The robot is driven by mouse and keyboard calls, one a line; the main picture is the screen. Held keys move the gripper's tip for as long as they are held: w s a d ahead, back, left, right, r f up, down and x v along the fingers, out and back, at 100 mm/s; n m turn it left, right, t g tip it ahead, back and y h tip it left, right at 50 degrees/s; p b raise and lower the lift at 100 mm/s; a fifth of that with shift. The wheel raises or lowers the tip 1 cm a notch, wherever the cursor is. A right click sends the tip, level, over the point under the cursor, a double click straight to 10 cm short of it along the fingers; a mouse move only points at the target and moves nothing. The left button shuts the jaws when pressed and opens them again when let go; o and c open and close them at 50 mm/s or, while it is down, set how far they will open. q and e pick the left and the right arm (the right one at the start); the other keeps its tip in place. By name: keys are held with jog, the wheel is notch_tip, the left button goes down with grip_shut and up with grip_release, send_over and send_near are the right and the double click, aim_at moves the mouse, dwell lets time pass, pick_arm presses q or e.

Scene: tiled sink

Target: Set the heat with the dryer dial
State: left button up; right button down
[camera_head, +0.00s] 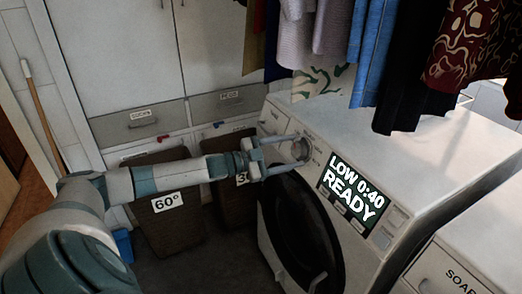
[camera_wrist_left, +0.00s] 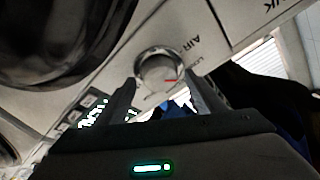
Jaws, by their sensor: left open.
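The dryer dial (camera_head: 302,149) is a round silver knob at the left end of the white dryer's (camera_head: 385,145) front panel. In the left wrist view the dial (camera_wrist_left: 158,70) has a red mark on its right side, with "AIR" lettering beyond it. My left gripper (camera_head: 293,154) is open, with one finger on each side of the dial; it also shows in the left wrist view (camera_wrist_left: 163,94). I cannot tell whether the fingers touch the knob. The display (camera_head: 352,190) reads "LOW 0:40 READY". My right gripper is out of view.
Clothes (camera_head: 360,55) hang above the dryer. The round dark dryer door (camera_head: 300,230) lies below the dial. A second white machine with a "SOAP" drawer (camera_head: 450,275) stands at the lower right. Dark hampers (camera_head: 172,215) stand beneath my left arm.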

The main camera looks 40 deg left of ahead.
pick_arm(q)
jog(key=shift+b+v, duration=0.3)
jog(key=shift+v, duration=1)
jog(key=p+v, duration=0.1)
jog(key=v, duration=1.3)
jog(key=shift+s+a, duration=0.15)
jog(key=shift+s, duration=0.05)
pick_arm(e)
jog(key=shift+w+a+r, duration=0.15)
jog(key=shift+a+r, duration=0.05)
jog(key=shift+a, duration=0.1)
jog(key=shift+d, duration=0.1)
